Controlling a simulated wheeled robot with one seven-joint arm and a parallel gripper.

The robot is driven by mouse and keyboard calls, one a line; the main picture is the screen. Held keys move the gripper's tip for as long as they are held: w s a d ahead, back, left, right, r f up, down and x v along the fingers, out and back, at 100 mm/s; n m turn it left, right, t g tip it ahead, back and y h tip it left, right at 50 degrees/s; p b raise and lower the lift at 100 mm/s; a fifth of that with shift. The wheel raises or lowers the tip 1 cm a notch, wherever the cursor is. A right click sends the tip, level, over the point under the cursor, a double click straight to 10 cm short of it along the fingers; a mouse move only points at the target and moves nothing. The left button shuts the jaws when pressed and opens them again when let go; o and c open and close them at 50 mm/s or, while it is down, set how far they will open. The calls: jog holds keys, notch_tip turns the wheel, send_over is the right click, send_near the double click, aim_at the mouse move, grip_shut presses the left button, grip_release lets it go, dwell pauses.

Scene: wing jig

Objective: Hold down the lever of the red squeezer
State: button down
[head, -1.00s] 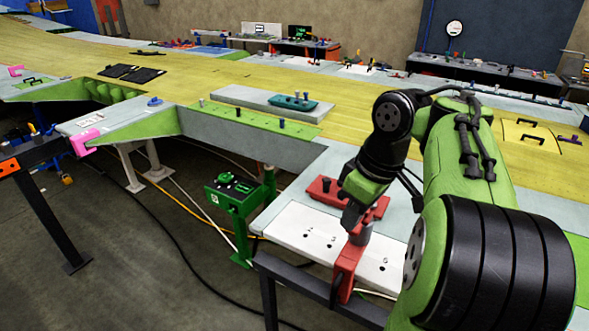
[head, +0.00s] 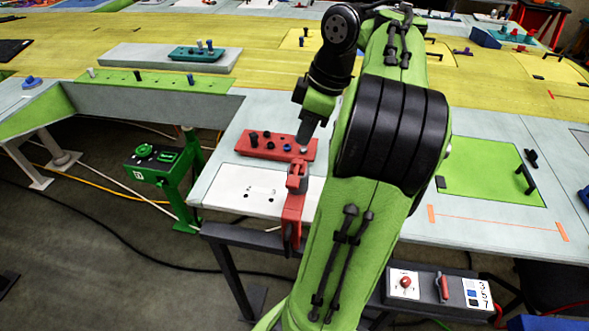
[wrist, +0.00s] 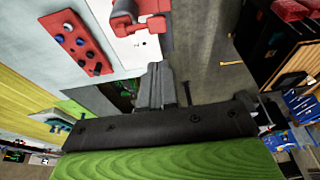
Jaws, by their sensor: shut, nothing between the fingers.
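The red squeezer (head: 292,208) is clamped at the front edge of the white-topped table, and its lower part hangs below the edge. Its top also shows in the wrist view (wrist: 140,22), at the upper middle. My gripper (head: 304,136) is above and slightly behind the squeezer in the head view, pointing down. In the wrist view my gripper's fingers (wrist: 154,85) are together and empty, with a visible gap in the picture between them and the squeezer. I cannot make out whether the squeezer's lever is up or down.
A red block with several knobs (head: 262,145) lies behind the squeezer. A white plate with numbered holes (head: 245,190) lies to its left. A green pedestal box (head: 150,163) stands left of the table. A control box (head: 430,288) is below the table edge at right.

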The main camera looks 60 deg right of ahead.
aim_at(292, 181)
jog(key=b+x, duration=0.1)
jog(key=x, duration=0.2)
jog(key=b+x, duration=0.1)
jog(key=x, duration=0.3)
jog(key=s+b+x, duration=0.1)
jog(key=x, duration=0.2)
jog(key=shift+w+d+f, duration=0.1)
jog(key=shift+d+f, duration=0.05)
jog(key=shift+f, duration=0.95)
